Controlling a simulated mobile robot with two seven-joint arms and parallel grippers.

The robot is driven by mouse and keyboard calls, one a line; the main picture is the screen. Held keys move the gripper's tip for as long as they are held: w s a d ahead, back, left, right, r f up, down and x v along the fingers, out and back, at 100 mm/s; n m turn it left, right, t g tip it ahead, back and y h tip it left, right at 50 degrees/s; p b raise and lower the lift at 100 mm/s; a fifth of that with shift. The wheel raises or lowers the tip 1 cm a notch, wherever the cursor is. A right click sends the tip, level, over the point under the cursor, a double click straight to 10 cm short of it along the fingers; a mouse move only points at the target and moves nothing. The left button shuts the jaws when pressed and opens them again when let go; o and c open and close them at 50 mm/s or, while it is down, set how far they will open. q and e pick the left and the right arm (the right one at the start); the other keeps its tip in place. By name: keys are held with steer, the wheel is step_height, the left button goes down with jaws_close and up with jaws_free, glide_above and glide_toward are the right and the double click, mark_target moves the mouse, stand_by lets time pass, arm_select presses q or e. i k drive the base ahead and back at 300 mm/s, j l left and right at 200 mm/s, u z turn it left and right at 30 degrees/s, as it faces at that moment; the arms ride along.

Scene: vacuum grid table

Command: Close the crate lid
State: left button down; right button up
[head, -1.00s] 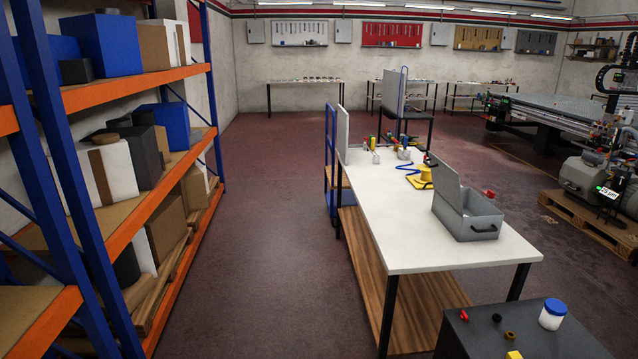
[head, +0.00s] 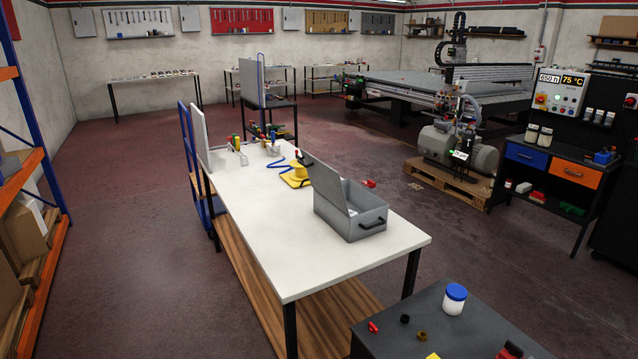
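The grey crate (head: 352,222) stands on the white table, near its right edge, with a dark handle on its near end. Its lid (head: 329,187) is open and stands up, tilted, along the crate's left side. Part of the crate's inside shows, with something pale in it that is too small to tell. Neither of my grippers is in view.
The white table (head: 290,258) has free room left of and in front of the crate. A yellow item (head: 296,178) with a blue hose lies behind the crate. A dark table (head: 400,325) at the front holds a white jar with a blue lid (head: 455,298). Open floor lies to the left.

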mark_target(326, 181)
steer(key=i+j+z, duration=0.2)
steer(key=z, duration=0.5)
steer(key=i+j+z, duration=0.15)
steer(key=j, duration=0.15)
steer(key=i+j+z, duration=0.2)
steer(key=j, duration=0.15)
steer(key=j+z, duration=0.15)
steer(key=j, duration=0.2)
steer(key=i+j, duration=0.15)
steer(key=j, duration=0.2)
steer(key=i+j+z, duration=0.1)
steer(key=j, duration=0.25)
steer(key=i+j, duration=0.15)
steer(key=j, duration=0.25)
